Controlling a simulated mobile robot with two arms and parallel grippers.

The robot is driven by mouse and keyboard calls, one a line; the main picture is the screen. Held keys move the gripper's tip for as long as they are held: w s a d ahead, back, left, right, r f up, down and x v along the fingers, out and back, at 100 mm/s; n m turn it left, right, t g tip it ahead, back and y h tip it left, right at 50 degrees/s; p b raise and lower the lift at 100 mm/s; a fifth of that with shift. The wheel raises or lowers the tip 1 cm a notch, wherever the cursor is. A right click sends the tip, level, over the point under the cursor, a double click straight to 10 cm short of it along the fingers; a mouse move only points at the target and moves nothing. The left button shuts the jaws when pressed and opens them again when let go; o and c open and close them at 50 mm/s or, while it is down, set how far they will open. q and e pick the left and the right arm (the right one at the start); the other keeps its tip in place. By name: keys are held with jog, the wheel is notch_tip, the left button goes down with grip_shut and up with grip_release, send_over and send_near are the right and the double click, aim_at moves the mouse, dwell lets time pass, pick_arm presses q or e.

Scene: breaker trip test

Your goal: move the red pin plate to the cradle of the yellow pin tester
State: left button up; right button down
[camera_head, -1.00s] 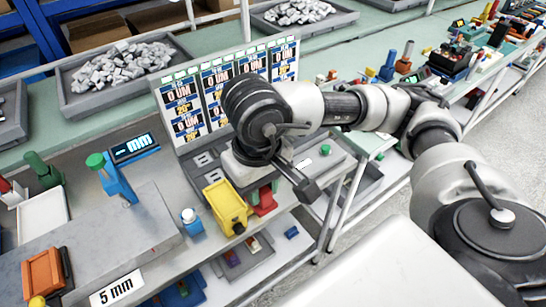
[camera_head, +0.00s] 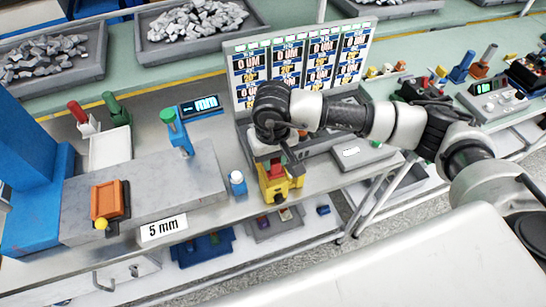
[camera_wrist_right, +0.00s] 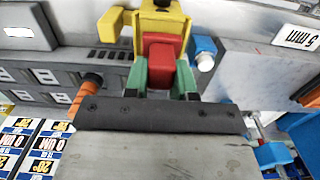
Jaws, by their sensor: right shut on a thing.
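The yellow pin tester (camera_head: 292,184) stands at the front edge of the grey bench, just under my right gripper (camera_head: 283,158). It also shows at the top of the right wrist view (camera_wrist_right: 112,28). The red pin plate (camera_wrist_right: 160,50) is seen there in front of the tester's yellow body, between its two sides. Green parts flank the red plate. My right gripper (camera_wrist_right: 160,78) is shut on the red plate, which shows only as a small red patch (camera_head: 275,168) in the head view. Whether it touches the cradle is hidden. My left gripper is not in view.
A blue bottle with a white cap (camera_head: 237,183) stands just left of the tester. A grey stone block (camera_head: 150,190) with an orange piece (camera_head: 108,202) lies further left. A panel of displays (camera_head: 300,68) stands behind. A lower shelf (camera_head: 275,228) holds small parts.

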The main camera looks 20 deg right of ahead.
jog(key=shift+d+f, duration=0.1)
jog(key=shift+f, duration=0.75)
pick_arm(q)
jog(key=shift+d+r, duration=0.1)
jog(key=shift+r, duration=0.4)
pick_arm(e)
jog(key=shift+f, duration=0.1)
jog(key=shift+f, duration=0.2)
jog(key=c, duration=0.9)
grip_release()
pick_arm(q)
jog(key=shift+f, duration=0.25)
pick_arm(e)
jog(key=shift+r, duration=0.1)
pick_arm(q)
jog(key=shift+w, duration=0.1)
